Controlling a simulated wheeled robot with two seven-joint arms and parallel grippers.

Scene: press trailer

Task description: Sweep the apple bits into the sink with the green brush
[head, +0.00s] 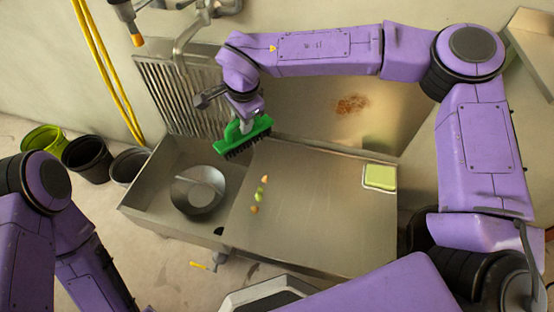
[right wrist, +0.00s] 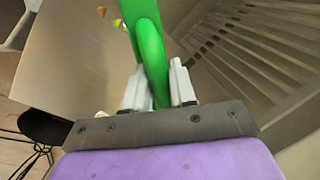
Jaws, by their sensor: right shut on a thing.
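The green brush (head: 243,137) hangs bristles down above the back edge between the sink and the steel counter. My right gripper (head: 244,112) is shut on its handle. In the right wrist view the green handle (right wrist: 150,50) stands between the two pale fingers of my right gripper (right wrist: 158,85). Several apple bits (head: 260,193) lie on the counter near its left edge, in front of the brush and apart from it. Some show small at the top of the right wrist view (right wrist: 120,22). The sink (head: 160,195) is left of the counter. My left gripper is out of view.
A round metal piece (head: 198,190) sits in the sink. A green sponge in a tray (head: 380,177) lies at the counter's right. A ribbed metal drainboard (head: 178,95) and a tap (head: 190,40) stand behind the sink. Buckets (head: 86,156) stand at left.

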